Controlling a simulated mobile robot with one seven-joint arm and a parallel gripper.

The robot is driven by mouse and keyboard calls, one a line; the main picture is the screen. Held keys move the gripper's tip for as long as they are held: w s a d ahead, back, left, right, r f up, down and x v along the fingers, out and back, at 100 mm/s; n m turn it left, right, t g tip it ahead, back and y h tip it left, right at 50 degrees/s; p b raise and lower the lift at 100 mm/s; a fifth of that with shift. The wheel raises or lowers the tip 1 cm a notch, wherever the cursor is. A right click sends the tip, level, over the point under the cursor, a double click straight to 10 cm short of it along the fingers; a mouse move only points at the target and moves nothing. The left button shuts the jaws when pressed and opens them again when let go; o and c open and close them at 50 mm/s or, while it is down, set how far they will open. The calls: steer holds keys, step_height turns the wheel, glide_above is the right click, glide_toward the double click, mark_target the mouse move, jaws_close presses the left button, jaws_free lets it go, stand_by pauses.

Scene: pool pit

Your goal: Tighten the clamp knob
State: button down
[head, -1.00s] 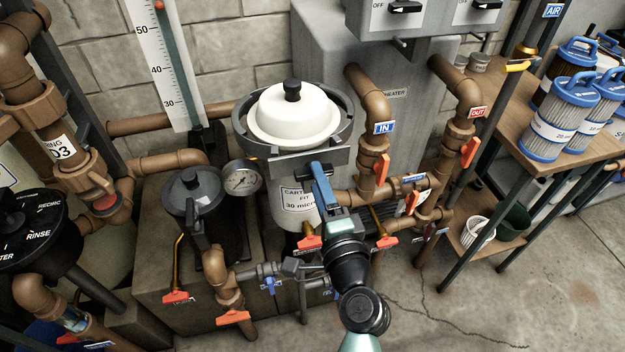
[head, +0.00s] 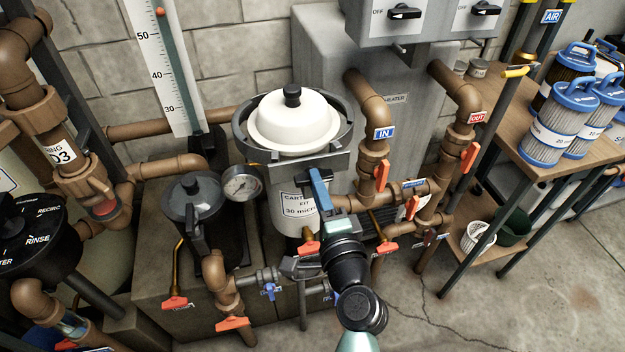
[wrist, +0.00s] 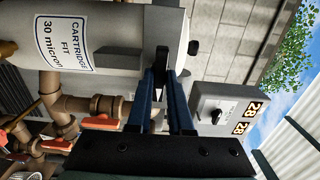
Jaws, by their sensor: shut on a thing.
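The filter housing with its cartridge label (head: 298,204) stands at the middle of the head view. A grey clamp ring (head: 242,142) surrounds its white lid (head: 280,132). The dark clamp knob (head: 327,173) is at the ring's front, below its block. My gripper (head: 318,182) has its blue fingers shut on the knob, covering much of it. In the wrist view, the knob (wrist: 161,62) is a narrow dark shape between the tips of my gripper (wrist: 165,82). Its threaded end is hidden.
Brown pipes with orange-handled valves (head: 381,176) stand close to the right of my gripper. A gauge (head: 242,184) and dark pump lid (head: 193,192) are to its left. A table (head: 510,140) with blue-capped cartridges (head: 560,122) is at right. Floor is clear at front right.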

steer(key=m+p, duration=1.4)
steer(key=m, duration=1.5)
